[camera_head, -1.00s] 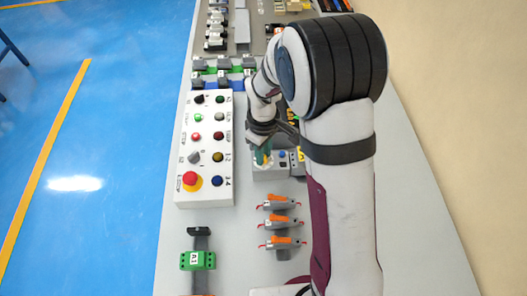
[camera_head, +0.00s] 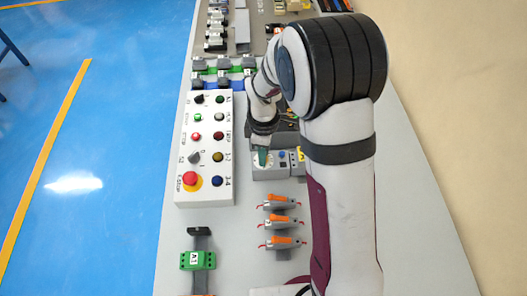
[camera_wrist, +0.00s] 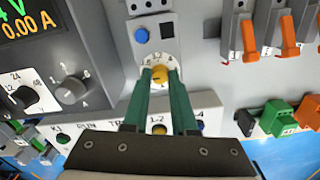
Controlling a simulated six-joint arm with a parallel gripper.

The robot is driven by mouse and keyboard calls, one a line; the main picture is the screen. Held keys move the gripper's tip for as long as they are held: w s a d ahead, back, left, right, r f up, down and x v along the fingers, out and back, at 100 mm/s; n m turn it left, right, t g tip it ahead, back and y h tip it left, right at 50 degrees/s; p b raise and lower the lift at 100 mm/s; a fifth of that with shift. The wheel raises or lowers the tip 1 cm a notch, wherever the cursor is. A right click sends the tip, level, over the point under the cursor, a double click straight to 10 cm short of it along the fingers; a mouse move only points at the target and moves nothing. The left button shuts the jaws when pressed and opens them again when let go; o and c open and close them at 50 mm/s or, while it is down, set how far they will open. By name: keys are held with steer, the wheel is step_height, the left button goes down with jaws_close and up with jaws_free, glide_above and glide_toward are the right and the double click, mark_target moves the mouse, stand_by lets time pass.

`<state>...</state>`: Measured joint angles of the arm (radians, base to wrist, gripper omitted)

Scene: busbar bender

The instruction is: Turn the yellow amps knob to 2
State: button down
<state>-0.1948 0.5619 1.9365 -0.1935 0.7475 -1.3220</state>
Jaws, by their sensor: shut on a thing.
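The yellow amps knob (camera_wrist: 160,73) sits on a white dial face on a light grey module (camera_wrist: 172,47). Small numbers ring the dial; they and the knob's pointer are too small to read surely. My gripper (camera_wrist: 160,75) has its two green fingers on either side of the knob, shut on it. In the head view my gripper (camera_head: 263,158) points down at the same module (camera_head: 262,173), and the knob is hidden behind the fingers.
A blue button (camera_wrist: 141,36) is on the module beside the dial. A meter box (camera_wrist: 60,60) with a display and grey knob stands left. Orange-levered parts (camera_wrist: 290,33) stand right. A white button panel (camera_head: 205,150) with a red emergency stop is left in the head view.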

steer(key=c, duration=0.7)
jaws_free()
step_height(320, 180, up, 16)
steer(key=shift+f, duration=0.1)
steer(key=s+d+m, duration=0.1)
steer(key=s+m, duration=0.6)
steer(key=s, duration=0.1)
steer(key=s+d+m+y, duration=0.1)
steer(key=s+m, duration=0.6)
steer(key=s, duration=0.1)
steer(key=s+d+m, duration=0.2)
steer(key=s+m, duration=0.4)
steer(key=s, duration=0.2)
steer(key=shift+s+f+m+y, duration=0.1)
steer(key=shift+f+m+y, duration=0.25)
steer(key=shift+m+y, duration=0.05)
